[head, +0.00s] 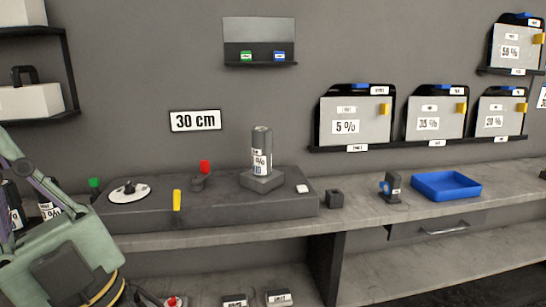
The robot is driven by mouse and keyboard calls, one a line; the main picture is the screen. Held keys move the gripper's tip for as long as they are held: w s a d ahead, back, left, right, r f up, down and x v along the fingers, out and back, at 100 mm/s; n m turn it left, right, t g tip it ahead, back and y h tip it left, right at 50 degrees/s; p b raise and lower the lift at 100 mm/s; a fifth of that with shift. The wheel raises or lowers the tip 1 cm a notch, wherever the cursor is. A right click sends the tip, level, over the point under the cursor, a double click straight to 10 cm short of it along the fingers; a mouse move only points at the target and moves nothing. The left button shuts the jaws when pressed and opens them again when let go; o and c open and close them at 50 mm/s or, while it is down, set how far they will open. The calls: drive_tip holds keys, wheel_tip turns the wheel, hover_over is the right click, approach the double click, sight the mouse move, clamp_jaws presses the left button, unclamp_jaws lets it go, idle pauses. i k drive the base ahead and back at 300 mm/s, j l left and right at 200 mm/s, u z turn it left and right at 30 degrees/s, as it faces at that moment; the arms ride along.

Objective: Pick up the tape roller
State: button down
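No label names the tape roller. The likeliest match is a small dark upright block with a blue round part on its left side (391,187). It stands on the grey bench (370,214), just left of a blue tray, and nothing touches it. My gripper cannot be made out in the head view. A pale green body (75,255) with a dark box fills the lower left corner, and I cannot tell whether it is part of my arm.
A small dark cube (334,198) and the blue tray (446,185) flank the block.

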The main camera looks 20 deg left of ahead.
sight(391, 187)
drive_tip(key=i+l+u, duration=0.45)
drive_tip(key=i+l, duration=1.1)
